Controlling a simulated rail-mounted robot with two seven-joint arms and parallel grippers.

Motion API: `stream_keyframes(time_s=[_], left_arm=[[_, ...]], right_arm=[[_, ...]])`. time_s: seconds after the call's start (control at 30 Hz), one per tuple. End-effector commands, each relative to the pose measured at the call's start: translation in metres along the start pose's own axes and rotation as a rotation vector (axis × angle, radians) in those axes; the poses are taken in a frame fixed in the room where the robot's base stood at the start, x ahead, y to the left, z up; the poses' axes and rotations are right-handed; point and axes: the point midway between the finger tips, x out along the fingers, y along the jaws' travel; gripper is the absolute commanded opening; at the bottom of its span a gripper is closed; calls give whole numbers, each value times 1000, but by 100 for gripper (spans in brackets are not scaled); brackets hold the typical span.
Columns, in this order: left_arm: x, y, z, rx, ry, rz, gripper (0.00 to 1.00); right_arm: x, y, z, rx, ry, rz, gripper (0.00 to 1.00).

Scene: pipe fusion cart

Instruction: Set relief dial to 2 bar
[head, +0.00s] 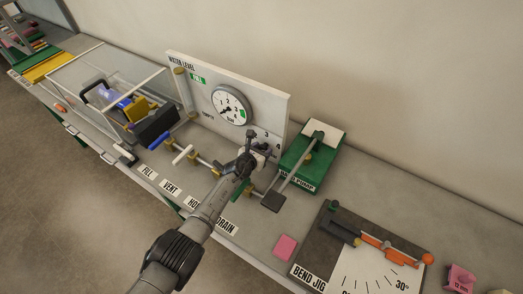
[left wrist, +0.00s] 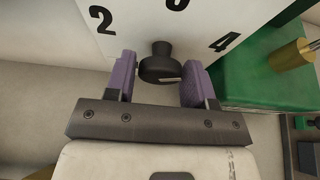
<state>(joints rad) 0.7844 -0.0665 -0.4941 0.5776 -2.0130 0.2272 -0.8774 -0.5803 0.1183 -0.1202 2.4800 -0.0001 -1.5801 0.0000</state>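The relief dial is a black round knob (left wrist: 160,66) on a white panel (left wrist: 130,25), with the printed numbers 2, 3 (partly cut off) and 4 around it in the left wrist view. A short pale mark shows on the knob's near face; its exact setting is unclear. My left gripper (left wrist: 160,82) is open, with its purple fingers on either side of the knob. A gap shows at the left finger; contact at the right one is unclear. In the head view my left gripper (head: 252,150) hides most of the knob. My right gripper is out of view.
A round pressure gauge (head: 231,105) with a green sector is on the panel. A green pump (head: 310,165) with a long handle stands close right of the gripper. Brass valves (head: 190,155) line the bench to the left. A pink block (head: 285,247) and bend jig (head: 365,255) lie to the right.

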Motion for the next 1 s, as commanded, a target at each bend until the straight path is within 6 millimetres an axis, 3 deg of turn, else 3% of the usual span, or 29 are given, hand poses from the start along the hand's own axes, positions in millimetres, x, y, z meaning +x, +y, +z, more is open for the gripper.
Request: stream_keyframes(time_s=[0.3,0.57,1.0], left_arm=[[0,0,0,0,0,0,19],[0,1,-1,-35,0,-14,18],[1,1,-3,-312,0,-130,18]], right_arm=[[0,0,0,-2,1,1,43],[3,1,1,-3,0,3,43],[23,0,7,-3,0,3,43]])
